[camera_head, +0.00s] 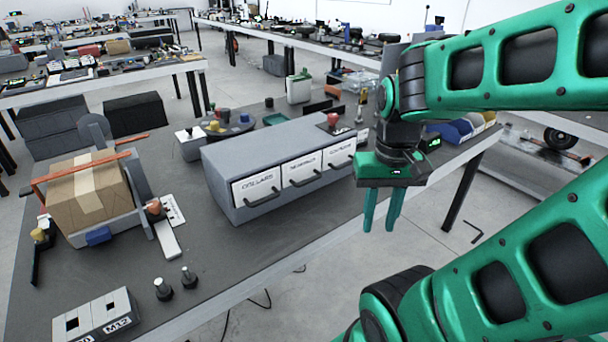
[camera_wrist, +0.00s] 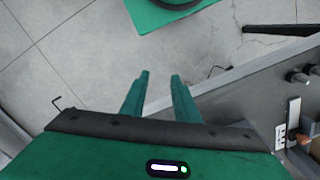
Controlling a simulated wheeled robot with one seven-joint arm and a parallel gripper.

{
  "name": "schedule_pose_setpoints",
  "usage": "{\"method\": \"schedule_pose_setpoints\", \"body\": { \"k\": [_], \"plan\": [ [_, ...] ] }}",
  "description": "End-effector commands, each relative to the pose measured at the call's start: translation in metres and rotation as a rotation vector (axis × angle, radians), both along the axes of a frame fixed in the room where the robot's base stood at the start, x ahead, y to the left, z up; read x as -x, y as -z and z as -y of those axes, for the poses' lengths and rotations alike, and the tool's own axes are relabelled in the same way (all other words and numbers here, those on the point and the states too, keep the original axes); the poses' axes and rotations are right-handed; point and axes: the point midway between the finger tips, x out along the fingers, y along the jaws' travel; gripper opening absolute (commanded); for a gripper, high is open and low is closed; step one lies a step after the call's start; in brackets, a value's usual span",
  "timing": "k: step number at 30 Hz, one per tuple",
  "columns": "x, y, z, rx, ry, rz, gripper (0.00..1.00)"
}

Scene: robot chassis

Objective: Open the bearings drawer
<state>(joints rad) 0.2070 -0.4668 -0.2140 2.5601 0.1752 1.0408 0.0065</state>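A grey drawer cabinet (camera_head: 235,160) stands on the workbench with three white-fronted drawers side by side, all shut. The left drawer (camera_head: 257,187) is labelled COLLARS. The middle drawer (camera_head: 302,170) has a small label that seems to read BEARINGS, though it is not sharp. The right drawer's (camera_head: 340,153) label is too small to read surely. Each front has a dark bar handle, the middle one (camera_head: 306,180) among them. My gripper (camera_head: 381,222) hangs to the right of the cabinet, fingers down, apart and empty. Its fingers also show in the wrist view (camera_wrist: 159,76), above the floor, with no drawer visible there.
A taped cardboard box (camera_head: 88,193) sits in a grey holder at the left of the bench. Two dark pegs (camera_head: 163,289) and a grey M12 block (camera_head: 98,318) lie near the front. A red-topped button (camera_head: 333,121) is on the cabinet. Floor before the drawers is clear.

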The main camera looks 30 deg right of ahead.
Motion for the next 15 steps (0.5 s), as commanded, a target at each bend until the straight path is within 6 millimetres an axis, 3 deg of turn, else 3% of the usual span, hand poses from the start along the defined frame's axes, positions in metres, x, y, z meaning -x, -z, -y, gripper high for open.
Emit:
{"method": "schedule_pose_setpoints", "body": {
  "k": [4,7,11,15],
  "plan": [
    [0.008,-0.006,0.001,0.001,0.013,0.017,0.28],
    [-0.009,-0.012,0.006,0.008,0.074,0.027,0.28],
    [-0.055,-0.023,0.013,0.016,0.238,0.056,0.28],
    [-0.122,-0.034,0.020,0.010,0.474,0.105,0.28]
  ]
}}
